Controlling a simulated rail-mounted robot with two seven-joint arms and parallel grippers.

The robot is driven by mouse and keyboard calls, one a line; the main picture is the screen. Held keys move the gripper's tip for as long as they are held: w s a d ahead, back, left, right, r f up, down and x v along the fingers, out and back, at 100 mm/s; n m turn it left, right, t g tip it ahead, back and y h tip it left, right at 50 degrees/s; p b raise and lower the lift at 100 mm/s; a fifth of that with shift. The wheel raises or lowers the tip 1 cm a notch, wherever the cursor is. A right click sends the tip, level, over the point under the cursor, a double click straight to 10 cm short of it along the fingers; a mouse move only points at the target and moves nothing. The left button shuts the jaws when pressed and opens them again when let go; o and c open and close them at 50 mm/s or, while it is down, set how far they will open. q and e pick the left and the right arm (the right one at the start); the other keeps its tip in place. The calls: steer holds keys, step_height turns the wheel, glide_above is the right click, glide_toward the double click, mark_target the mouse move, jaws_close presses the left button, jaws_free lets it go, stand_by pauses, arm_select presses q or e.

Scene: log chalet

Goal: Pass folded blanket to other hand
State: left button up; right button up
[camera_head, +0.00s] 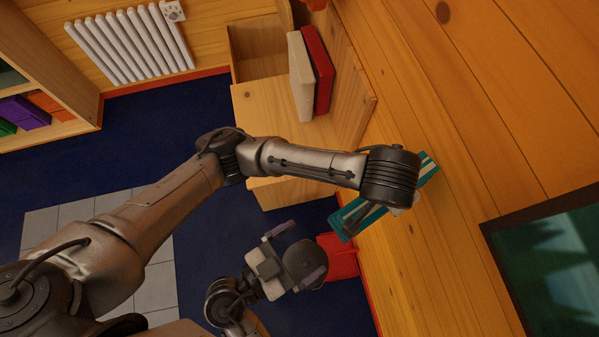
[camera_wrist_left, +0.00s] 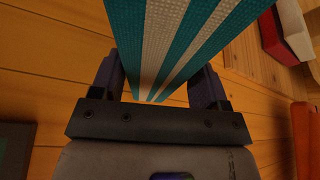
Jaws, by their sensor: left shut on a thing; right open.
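The folded blanket (camera_head: 348,220), teal with pale stripes, shows on both sides of my left wrist in the head view; the wrist hides its middle. In the left wrist view the blanket (camera_wrist_left: 180,40) stands between the two fingers of my left gripper (camera_wrist_left: 157,86), which is shut on it. My right gripper (camera_head: 297,254) is open and empty, below and left of the blanket in the head view and apart from it.
A cream block (camera_head: 300,77) and a red block (camera_head: 319,70) stand on wooden furniture (camera_head: 275,120) by the log wall. A red object (camera_head: 342,258) lies near my right gripper. A dark screen (camera_head: 550,265) is at right. Blue floor (camera_head: 150,110) is open at left.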

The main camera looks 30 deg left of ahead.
mark_target(336, 224)
steer(key=x, duration=1.1)
steer(key=shift+w+r, duration=0.25)
steer(key=shift+w, duration=0.05)
steer(key=shift+c, duration=0.4)
arm_select(q)
steer(key=shift+d, duration=0.1)
arm_select(e)
steer(key=c, duration=0.9)
arm_select(q)
steer(key=o, duration=1.1)
steer(key=shift+c, duration=0.2)
arm_select(e)
steer(key=shift+c, duration=0.3)
